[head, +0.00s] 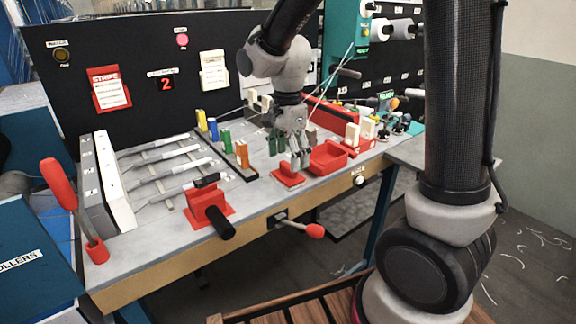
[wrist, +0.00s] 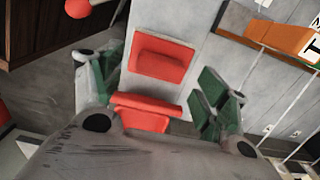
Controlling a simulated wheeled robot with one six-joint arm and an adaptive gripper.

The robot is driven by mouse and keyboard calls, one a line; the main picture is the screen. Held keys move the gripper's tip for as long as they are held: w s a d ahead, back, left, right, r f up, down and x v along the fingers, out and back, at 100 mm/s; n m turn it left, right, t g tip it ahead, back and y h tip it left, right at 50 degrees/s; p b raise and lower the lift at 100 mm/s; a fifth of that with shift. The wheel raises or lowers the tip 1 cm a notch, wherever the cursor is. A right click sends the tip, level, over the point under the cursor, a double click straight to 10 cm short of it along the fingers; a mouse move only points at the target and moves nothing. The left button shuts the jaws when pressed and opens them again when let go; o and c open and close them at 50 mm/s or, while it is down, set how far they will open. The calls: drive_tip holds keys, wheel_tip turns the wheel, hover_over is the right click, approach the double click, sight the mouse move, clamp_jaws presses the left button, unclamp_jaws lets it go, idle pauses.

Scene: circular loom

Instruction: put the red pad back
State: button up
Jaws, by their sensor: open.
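The red pad (head: 288,178), a flat square with a raised ridge, lies on the grey bench top near its front edge. It appears to be the upper red piece (wrist: 162,62) in the wrist view. My gripper (head: 298,160) points down close to the pad, overlapping its back edge in the head view. In the wrist view, my gripper (wrist: 158,88) has its fingers spread wide with nothing between them that I can see gripped. A second red piece (wrist: 145,103) shows between the fingers, partly hidden by the gripper body.
A red tray (head: 328,158) stands just right of the pad. A red clamp with a black handle (head: 208,205) is at the left. A red-knobbed lever (head: 314,231) sticks out from the front edge.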

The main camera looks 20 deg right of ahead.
sight(288, 164)
wheel_tip(288, 164, up, 9)
drive_tip(key=s+d+r+n+t, duration=0.3)
drive_tip(key=s+d+n, duration=1.1)
drive_tip(key=s, duration=0.5)
drive_tip(key=shift+d+t, duration=0.45)
drive_tip(key=shift+t, duration=0.25)
